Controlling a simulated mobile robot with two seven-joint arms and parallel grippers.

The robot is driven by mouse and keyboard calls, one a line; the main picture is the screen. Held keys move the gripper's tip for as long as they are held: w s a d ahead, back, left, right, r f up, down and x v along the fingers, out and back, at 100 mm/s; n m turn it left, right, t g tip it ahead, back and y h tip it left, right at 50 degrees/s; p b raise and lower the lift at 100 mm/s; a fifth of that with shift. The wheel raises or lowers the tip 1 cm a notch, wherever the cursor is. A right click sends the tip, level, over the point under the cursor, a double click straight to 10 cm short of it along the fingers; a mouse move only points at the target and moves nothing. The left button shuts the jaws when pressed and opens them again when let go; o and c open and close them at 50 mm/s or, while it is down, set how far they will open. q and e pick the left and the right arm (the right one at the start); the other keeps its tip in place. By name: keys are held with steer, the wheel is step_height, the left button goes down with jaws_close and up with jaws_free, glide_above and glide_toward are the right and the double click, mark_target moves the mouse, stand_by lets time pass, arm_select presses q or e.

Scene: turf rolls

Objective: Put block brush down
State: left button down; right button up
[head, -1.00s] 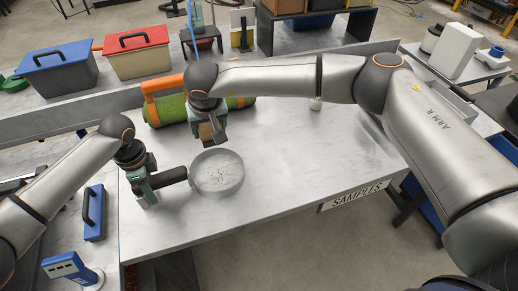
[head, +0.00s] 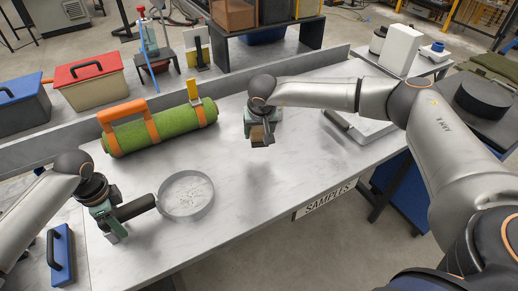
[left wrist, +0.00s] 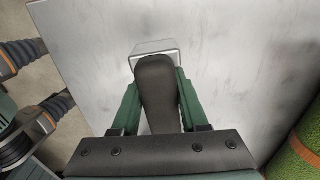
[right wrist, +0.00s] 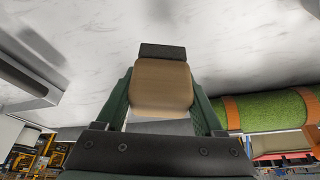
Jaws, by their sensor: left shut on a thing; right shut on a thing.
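The block brush (head: 262,134) is a small tan block with a dark face. My right gripper (head: 261,124) is shut on it, pointing down over the white table, right of the turf roll. In the right wrist view the tan block (right wrist: 161,86) fills the jaws, with a dark strip at its far end. I cannot tell whether the brush touches the table. My left gripper (head: 112,216) is shut on the dark handle (head: 136,207) of a round, clear-looking lens (head: 186,194) with a pale rim. The handle (left wrist: 157,95) also shows between the left wrist view's jaws.
A green turf roll (head: 176,123) with orange straps and handle lies at the back left of the table (head: 245,205). A blue black-handled object (head: 60,254) lies front left. A grey tray (head: 357,127) is at the right. The table's middle is clear.

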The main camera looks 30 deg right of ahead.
mark_target(260, 135)
steer(key=shift+f, duration=2.85)
steer(key=shift+f, duration=0.15)
steer(key=o, duration=1.2)
steer(key=shift+r, duration=0.35)
steer(key=v, duration=1.1)
steer(key=shift+s+r, duration=0.15)
steer(key=shift+r, duration=0.2)
